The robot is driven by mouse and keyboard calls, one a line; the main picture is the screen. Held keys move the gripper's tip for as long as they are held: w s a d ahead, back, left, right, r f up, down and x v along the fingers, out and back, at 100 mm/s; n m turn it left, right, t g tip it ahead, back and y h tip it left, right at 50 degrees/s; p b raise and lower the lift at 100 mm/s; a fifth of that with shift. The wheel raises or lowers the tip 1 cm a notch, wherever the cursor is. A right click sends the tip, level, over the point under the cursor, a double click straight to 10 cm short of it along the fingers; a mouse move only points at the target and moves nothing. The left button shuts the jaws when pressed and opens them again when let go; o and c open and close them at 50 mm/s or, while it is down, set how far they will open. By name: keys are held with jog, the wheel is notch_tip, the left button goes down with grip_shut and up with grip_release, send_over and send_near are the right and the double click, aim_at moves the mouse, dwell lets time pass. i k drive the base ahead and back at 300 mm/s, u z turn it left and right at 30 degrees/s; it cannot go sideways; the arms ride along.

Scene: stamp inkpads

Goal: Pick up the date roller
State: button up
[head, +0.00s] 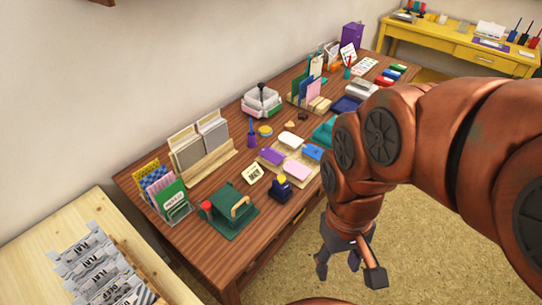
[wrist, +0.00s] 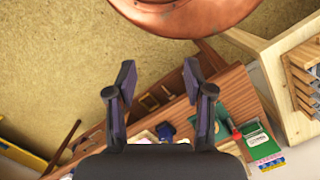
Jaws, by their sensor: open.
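No thing in view can be told for sure as the date roller. A small navy block with a yellow top (head: 281,190) stands near the table's front edge and may be it; a dark blue object (wrist: 166,132) shows between the fingers in the wrist view. A purple upright handled piece (head: 252,135) stands farther back. My gripper (head: 348,268) hangs in front of the table's front edge, over the floor, apart from everything. In the wrist view its two fingers (wrist: 159,72) are spread with nothing between the tips. My arm hides part of the table's right side.
The wooden table (head: 200,262) holds a green press with a wooden handle (head: 228,212), a card rack (head: 172,200), a tray of colored pads (head: 284,161) and a small date card (head: 253,174). A pale table (head: 40,225) stands left, a yellow desk (head: 440,42) far right.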

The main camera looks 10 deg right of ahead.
aim_at(282, 191)
jog(key=u, duration=0.5)
jog(key=k, duration=1.2)
jog(key=u, duration=1.2)
jog(key=i, duration=0.95)
jog(key=z, duration=0.5)
jog(key=i, duration=0.5)
jog(key=z, duration=0.5)
